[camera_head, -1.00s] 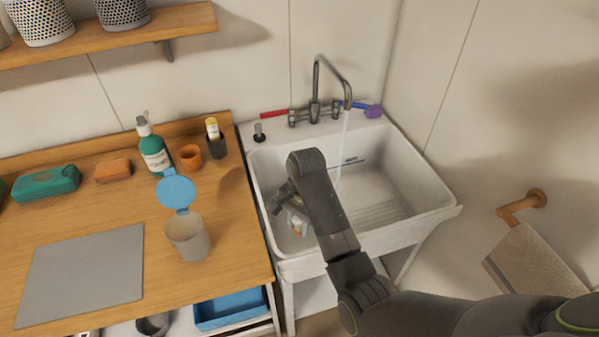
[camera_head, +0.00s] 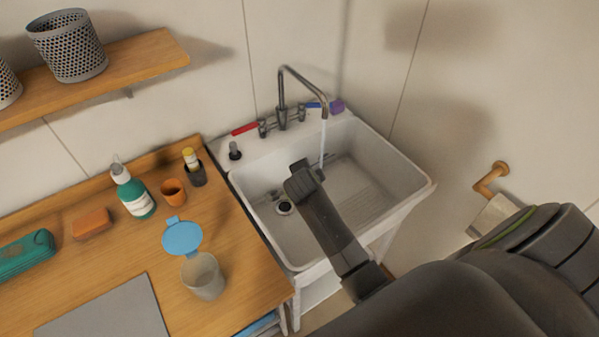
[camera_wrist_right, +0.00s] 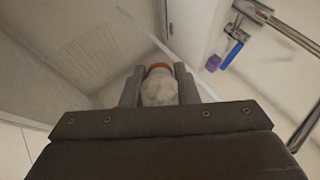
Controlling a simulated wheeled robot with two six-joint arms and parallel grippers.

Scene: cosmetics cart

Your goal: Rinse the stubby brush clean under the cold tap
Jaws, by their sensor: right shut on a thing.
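My right gripper (camera_wrist_right: 159,88) is shut on a pale, rounded thing with an orange-brown end, which looks like the stubby brush (camera_wrist_right: 158,90). In the head view my right wrist hides the brush and fingertips over the sink (camera_head: 245,190). The tap (camera_head: 283,100) is running. Its thin water stream (camera_head: 323,140) falls beside my wrist, and in the right wrist view the stream (camera_wrist_right: 165,48) passes close beyond the brush; I cannot tell whether it touches. A red lever (camera_head: 245,129) and a blue lever (camera_head: 314,105) flank the tap. My left gripper is not in view.
The wooden counter (camera_head: 235,265) left of the sink holds a cup with a blue lid (camera_head: 203,277), a green bottle (camera_head: 132,193), an orange pot (camera_head: 173,192) and an orange block (camera_head: 92,223). A purple piece (camera_head: 337,106) lies by the blue lever. A towel (camera_head: 490,215) hangs at right.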

